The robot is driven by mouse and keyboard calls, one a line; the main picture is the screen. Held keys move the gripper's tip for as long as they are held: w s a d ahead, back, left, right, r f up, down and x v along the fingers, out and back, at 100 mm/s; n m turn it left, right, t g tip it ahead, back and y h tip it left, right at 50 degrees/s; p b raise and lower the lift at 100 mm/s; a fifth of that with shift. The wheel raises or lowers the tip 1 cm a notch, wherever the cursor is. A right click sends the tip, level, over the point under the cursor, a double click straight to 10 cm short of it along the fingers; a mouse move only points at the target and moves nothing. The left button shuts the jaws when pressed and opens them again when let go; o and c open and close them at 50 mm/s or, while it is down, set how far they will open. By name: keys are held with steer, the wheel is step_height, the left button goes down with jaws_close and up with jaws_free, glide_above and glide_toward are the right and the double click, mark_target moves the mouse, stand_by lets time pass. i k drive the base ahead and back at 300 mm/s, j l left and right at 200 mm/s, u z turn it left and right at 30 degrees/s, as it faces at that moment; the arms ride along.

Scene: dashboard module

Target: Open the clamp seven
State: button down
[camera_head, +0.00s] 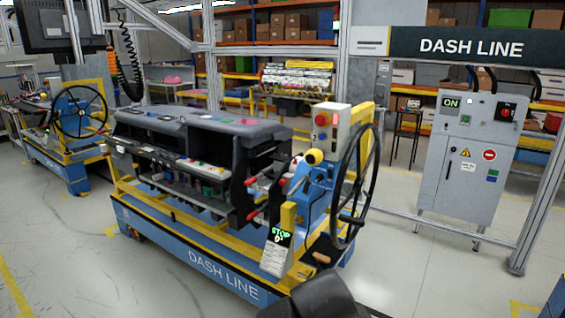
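A black dashboard module (205,135) sits on a blue and yellow cart (205,262) marked DASH LINE. Several red-tipped handles, which look like clamp levers, show at its right end: an upper one (251,182), a lower one (252,216) and one nearer the blue mount (283,181). No number is legible on them, so I cannot tell which is clamp seven or whether it is open or shut. A dark rounded part of my arm shows at the bottom edge. My gripper's fingers are not in view.
A black handwheel (357,186) stands at the cart's right end, beside a control box (331,130) with a red button. A grey cabinet (465,155) stands at the right. Another cart with a handwheel (79,111) is at the left. The front-left floor is clear.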

mark_target(248, 182)
steer(key=i+j+u, duration=0.15)
steer(key=i+u, duration=0.15)
steer(key=i, duration=0.45)
steer(key=i+u, duration=0.3)
steer(key=i, duration=0.45)
